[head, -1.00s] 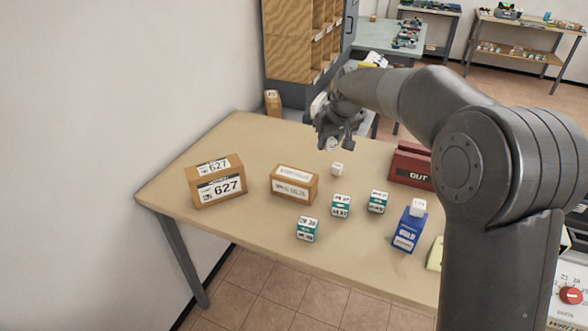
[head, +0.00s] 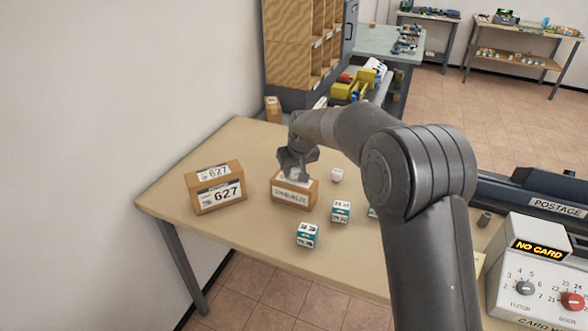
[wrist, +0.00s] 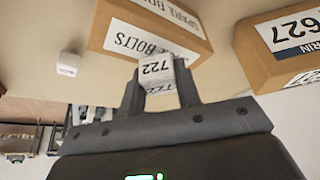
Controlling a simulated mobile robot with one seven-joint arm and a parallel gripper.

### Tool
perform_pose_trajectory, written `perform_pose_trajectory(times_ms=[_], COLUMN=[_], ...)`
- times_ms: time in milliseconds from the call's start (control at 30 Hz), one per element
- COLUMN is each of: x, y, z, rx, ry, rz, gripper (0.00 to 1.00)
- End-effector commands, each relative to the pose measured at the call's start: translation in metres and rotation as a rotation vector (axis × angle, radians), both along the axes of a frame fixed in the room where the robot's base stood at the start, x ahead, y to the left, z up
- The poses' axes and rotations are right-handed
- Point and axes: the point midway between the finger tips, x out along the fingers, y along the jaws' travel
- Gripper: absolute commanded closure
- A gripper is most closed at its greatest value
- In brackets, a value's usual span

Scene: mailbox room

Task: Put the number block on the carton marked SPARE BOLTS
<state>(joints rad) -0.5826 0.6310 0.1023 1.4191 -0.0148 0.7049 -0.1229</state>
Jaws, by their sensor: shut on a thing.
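The SPARE BOLTS carton (head: 294,193) is a small brown box with white labels, standing on the table. It fills the top middle of the wrist view (wrist: 150,35), with its lettering upside down. My gripper (head: 294,174) is just over this carton in the head view. In the wrist view my gripper (wrist: 160,85) is shut on a white number block (wrist: 157,72) marked 722. The block overlaps the carton's lower edge there. I cannot tell whether it touches the carton. In the head view the block is mostly hidden by the fingers.
A larger carton marked 627 (head: 215,187) stands left of it. A second white block (head: 337,174) lies to the right. Teal-and-white boxes (head: 307,235) (head: 341,211) stand in front. My arm hides the table's right part. The table's left front is clear.

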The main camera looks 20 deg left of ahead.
Motion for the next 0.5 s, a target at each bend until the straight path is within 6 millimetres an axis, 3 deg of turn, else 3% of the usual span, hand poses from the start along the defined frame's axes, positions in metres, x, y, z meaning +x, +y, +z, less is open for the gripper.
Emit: perform_pose_trajectory(times_ms=[267, 300, 500], x=[0.0, 0.0, 0.0], y=[0.0, 0.0, 0.0], z=[-0.0018, -0.0019, -0.0016], rx=[0.0, 0.001, 0.001], ry=[0.0, -0.001, -0.001], rz=[0.0, 0.0, 0.0], gripper=[0.91, 0.68, 0.52])
